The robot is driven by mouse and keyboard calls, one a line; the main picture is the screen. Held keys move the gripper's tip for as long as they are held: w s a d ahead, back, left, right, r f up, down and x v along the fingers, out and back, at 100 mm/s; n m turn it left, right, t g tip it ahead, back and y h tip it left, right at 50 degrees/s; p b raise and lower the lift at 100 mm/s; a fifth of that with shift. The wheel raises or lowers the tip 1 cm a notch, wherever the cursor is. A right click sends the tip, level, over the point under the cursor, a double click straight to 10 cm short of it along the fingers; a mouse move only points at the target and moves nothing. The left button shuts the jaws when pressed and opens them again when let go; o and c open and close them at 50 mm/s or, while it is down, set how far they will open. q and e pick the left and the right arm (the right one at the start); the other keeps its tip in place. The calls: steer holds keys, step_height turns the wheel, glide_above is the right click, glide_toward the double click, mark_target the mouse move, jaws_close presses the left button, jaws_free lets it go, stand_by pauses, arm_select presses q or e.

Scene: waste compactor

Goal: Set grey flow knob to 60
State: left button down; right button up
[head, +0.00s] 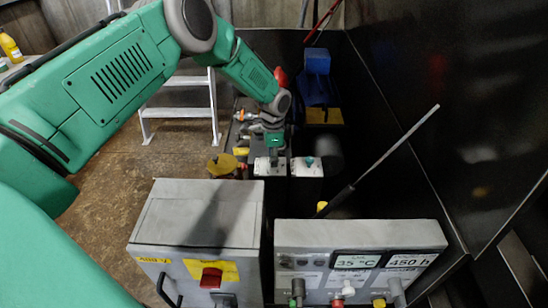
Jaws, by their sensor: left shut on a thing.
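My left gripper (274,152) reaches down from the green arm to the left of two small white dial plates, and its fingers are shut on the grey flow knob there. The fingers hide most of that knob, and its pointer and scale cannot be read at this size. The left white plate (262,168) shows around the fingertips. The right white plate (307,172) beside it carries a small teal knob (309,161), apart from the gripper. My right gripper is not in view.
A grey control box (345,236) with displays reading 35 °C and 450 h stands in front, beside a grey cabinet (197,215) with a red switch (211,277). A thin rod (395,147) slants up at right. A yellow part (222,164) lies left of the plates. Dark walls close the right.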

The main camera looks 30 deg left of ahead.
arm_select(q)
steer(key=n, duration=0.7)
steer(key=shift+w+a+r, duration=0.1)
steer(key=shift+w+r, duration=0.05)
steer(key=n, duration=0.4)
steer(key=shift+n, duration=1.6)
steer(key=c, duration=1.3)
jaws_free()
step_height(320, 180, up, 12)
steer(key=shift+f, duration=0.2)
